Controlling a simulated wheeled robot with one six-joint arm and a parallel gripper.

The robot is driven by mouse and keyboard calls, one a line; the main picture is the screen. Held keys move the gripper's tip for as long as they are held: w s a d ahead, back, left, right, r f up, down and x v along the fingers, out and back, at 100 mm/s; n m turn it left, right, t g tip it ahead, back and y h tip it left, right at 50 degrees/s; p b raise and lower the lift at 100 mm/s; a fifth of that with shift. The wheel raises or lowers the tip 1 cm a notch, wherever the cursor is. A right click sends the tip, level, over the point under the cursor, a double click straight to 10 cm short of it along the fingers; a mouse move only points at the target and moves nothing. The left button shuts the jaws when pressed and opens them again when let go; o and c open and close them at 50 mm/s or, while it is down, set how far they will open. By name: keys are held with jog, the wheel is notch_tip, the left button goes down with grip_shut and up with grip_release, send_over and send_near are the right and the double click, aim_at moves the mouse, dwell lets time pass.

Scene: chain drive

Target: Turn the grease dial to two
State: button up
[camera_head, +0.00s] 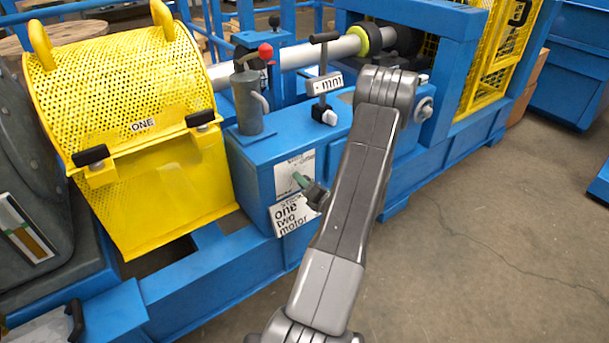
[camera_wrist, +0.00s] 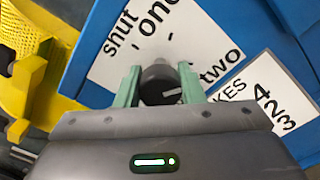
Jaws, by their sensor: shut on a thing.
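The grease dial (camera_wrist: 157,82) is a round black knob with a white pointer line, on a white label plate (camera_wrist: 118,58) reading "shut", "one" and "two". In the wrist view the pointer line lies toward the right, on the side of the word "two"; its exact alignment is hard to tell. My gripper (camera_wrist: 160,76) has its green fingers on either side of the knob and is shut on it. In the head view my gripper (camera_head: 303,181) is at the plate (camera_head: 290,176) on the blue housing's front, and the knob is hidden.
A second white label (camera_wrist: 262,98) with words and numbers sits beside the dial plate, and shows below it in the head view (camera_head: 294,214). A yellow perforated guard (camera_head: 130,95) stands left. A lever with a black handle (camera_head: 325,80) rises above the housing.

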jog(key=shift+m+p, duration=1)
jog(key=shift+m, duration=0.6)
jog(key=shift+f, duration=0.1)
jog(key=o, duration=1)
jog(key=p+v, duration=0.1)
jog(key=v, duration=1.3)
jog(key=shift+p, duration=0.3)
